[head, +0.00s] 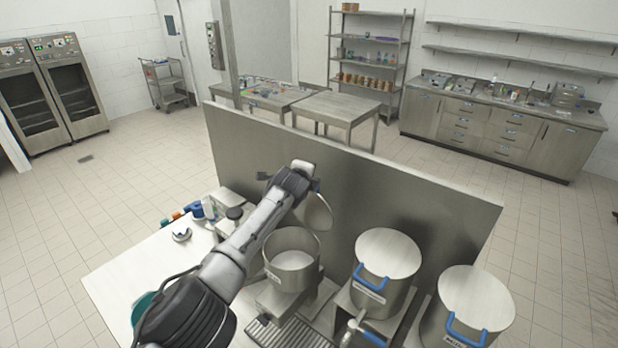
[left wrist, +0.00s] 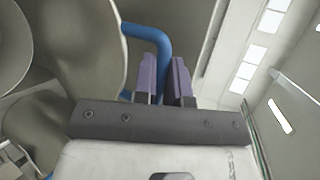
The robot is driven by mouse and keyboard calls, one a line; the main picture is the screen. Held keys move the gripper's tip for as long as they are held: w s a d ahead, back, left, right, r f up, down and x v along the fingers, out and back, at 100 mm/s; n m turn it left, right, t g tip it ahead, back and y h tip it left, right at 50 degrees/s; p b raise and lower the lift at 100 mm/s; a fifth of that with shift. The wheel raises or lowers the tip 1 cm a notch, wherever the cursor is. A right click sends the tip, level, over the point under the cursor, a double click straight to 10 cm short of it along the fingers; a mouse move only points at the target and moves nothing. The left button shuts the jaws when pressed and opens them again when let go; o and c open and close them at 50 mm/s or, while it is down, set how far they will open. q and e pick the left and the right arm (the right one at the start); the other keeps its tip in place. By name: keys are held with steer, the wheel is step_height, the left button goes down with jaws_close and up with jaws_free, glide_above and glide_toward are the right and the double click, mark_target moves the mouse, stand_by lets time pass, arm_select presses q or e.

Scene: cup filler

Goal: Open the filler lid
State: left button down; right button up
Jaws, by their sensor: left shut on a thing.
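The leftmost steel filler pot (head: 291,262) stands with its mouth uncovered, and pale contents show inside. Its round lid (head: 320,214) stands steeply tilted above the pot's back right rim. My left gripper (head: 314,187) is up at the lid, with its fingers partly hidden in the head view. In the left wrist view the purple fingers of my left gripper (left wrist: 165,82) are shut on the blue lid handle (left wrist: 158,42). The lid (left wrist: 85,45) shows there to the left of the handle. My right gripper is not in view.
Two more steel pots, the middle one (head: 388,256) and the right one (head: 476,300), stand covered, with blue handles. A tall steel panel (head: 400,205) runs behind them. The white counter (head: 130,268) at left holds small items near the panel.

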arm_select(q)
steer(key=shift+d+f, duration=0.1)
steer(key=shift+f, duration=0.05)
steer(key=c, duration=1.2)
jaws_free()
steer(key=shift+s, duration=0.1)
steer(key=b+v, duration=0.2)
steer(key=v, duration=1.1)
steer(key=shift+s, duration=0.35)
steer(key=shift+r, duration=0.2)
steer(key=shift+n, duration=0.3)
